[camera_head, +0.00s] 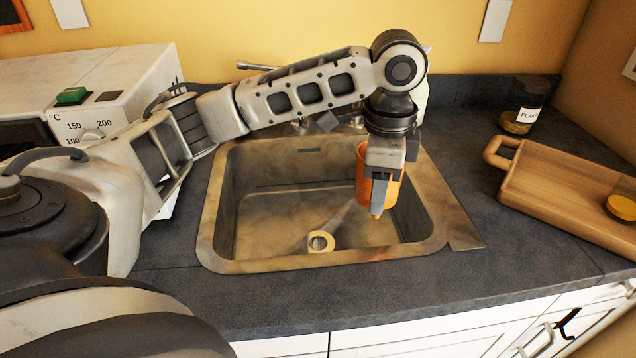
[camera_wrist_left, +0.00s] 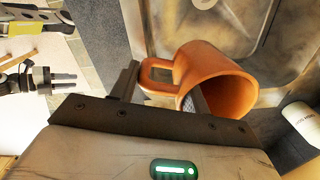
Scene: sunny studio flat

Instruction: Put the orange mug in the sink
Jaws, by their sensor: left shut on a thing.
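The orange mug (camera_head: 363,182) is in my left gripper (camera_head: 379,190), above the right part of the sink in the head view. The gripper points down and hides part of the mug. I cannot tell how high the mug is above the sink floor. My right gripper does not show in the head view.
A wooden board (camera_head: 560,195) with a yellow-topped item (camera_head: 621,207) lies right of the sink. A labelled jar (camera_head: 521,106) stands behind it. A white oven-like appliance (camera_head: 120,75) is at the left. The tap (camera_head: 258,66) is behind the sink, partly hidden by my arm.

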